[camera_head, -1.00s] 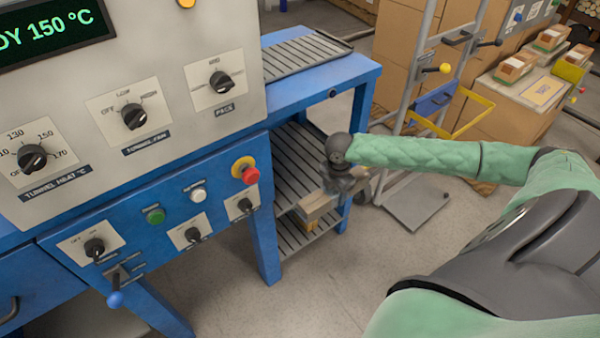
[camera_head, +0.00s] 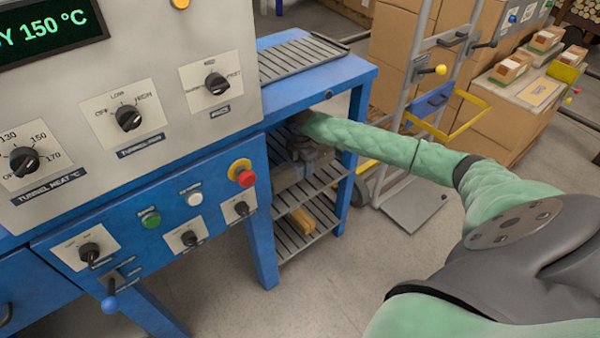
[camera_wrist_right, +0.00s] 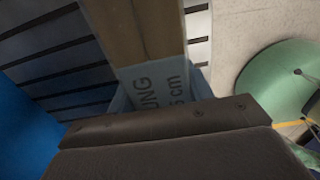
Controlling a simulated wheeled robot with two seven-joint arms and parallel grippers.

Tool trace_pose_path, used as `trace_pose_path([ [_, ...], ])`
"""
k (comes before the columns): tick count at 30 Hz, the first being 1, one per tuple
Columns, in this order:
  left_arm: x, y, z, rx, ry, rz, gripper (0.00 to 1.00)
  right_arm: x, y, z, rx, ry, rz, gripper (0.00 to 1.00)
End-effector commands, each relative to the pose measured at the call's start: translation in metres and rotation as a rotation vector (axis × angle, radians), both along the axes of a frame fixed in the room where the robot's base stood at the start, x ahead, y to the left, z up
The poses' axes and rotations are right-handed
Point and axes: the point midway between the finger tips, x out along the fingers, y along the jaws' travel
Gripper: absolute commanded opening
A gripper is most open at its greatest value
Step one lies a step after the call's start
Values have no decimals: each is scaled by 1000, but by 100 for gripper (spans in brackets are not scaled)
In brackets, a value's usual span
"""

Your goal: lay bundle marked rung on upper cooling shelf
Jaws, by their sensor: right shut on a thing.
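The bundle marked rung shows in the right wrist view as pale wood in a clear wrap (camera_wrist_right: 155,78), with part of its label, "UNG" and "cm", readable. My right gripper (camera_head: 303,165) is shut on it, inside the blue frame under the top deck. The upper cooling shelf (camera_head: 326,176) is a grey slatted shelf. Its slats (camera_wrist_right: 55,65) show beside the bundle in the wrist view. The bundle (camera_head: 288,178) is over this shelf, partly hidden by the gripper and dark in shadow. I cannot tell whether it touches the slats. My left gripper is not in view.
A lower slatted shelf (camera_head: 283,243) holds a wooden bundle (camera_head: 301,218). The blue top deck (camera_head: 350,72) is close above my right forearm. Left is the control panel with a red stop button (camera_head: 246,178). A grey trolley (camera_head: 412,205) stands to the right.

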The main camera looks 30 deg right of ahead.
Motion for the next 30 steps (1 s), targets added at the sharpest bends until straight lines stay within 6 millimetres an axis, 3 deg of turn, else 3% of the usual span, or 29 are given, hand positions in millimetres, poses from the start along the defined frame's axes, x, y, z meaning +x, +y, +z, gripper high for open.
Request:
trace_pose_path([
  [2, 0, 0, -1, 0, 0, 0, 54, 9, 2, 1, 1, -3, -1, 14],
  [9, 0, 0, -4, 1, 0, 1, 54, 6, 1, -33, 0, 0, 0, 14],
  [21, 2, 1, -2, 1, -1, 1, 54, 6, 1, -36, 0, -1, 0, 14],
  [22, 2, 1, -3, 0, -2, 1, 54, 6, 1, -37, 0, 0, 0, 57],
  [24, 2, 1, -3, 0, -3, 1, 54, 6, 1, -37, 0, 0, 0, 70],
  [30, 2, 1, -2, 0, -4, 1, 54, 6, 1, -37, 0, 0, 0, 73],
])
